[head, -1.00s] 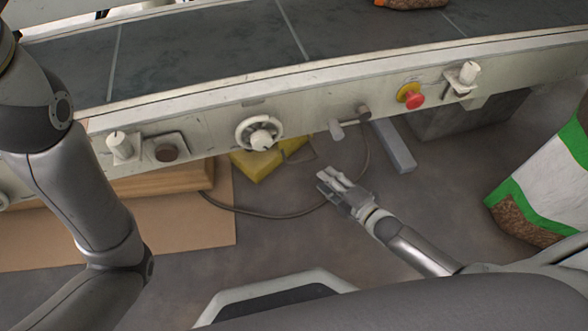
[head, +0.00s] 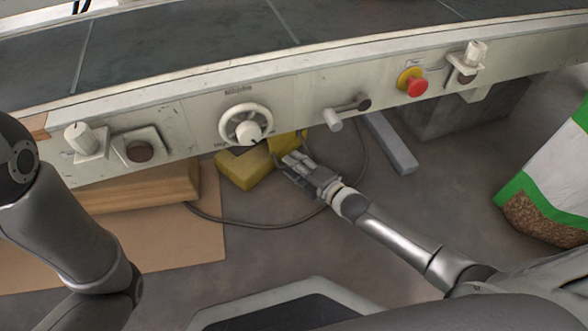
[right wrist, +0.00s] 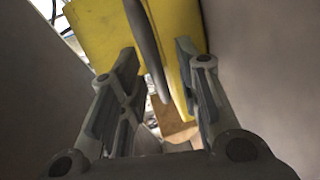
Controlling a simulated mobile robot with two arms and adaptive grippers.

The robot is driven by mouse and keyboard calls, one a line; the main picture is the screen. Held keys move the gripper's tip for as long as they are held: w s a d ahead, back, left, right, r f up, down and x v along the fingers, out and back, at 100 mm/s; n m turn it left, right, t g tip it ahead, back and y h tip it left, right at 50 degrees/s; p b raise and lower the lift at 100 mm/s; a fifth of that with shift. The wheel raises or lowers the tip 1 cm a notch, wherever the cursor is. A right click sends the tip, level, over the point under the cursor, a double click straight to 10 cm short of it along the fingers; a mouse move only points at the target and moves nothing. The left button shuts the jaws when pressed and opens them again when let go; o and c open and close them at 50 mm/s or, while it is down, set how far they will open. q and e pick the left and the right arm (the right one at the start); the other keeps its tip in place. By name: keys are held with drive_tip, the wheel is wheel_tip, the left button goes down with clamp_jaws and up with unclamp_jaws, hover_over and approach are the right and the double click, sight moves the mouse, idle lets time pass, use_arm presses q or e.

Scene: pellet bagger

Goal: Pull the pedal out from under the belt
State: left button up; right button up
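The yellow pedal (head: 243,170) lies on the floor, partly hidden under the belt's front rail (head: 300,103). My right gripper (head: 286,163) is low at the pedal's right side in the head view. In the right wrist view, my right gripper (right wrist: 158,60) is open, its fingers apart on both sides of a narrow part of the yellow pedal (right wrist: 100,32). A dark grey strip also shows between the fingers. I cannot tell whether either finger touches. My left arm is at the left of the head view, but its gripper is not in view.
A dark cable (head: 250,223) curves over the floor near the pedal. A wooden block (head: 140,190) lies on cardboard (head: 190,240) at left. A grey leg (head: 390,145) and a pellet bag (head: 545,205) stand at right. The rail carries knobs and a red stop button (head: 415,86).

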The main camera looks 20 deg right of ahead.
drive_tip(key=shift+w+a, duration=0.15)
drive_tip(key=shift+w, duration=0.15)
drive_tip(key=shift+c, duration=0.3)
clamp_jaws()
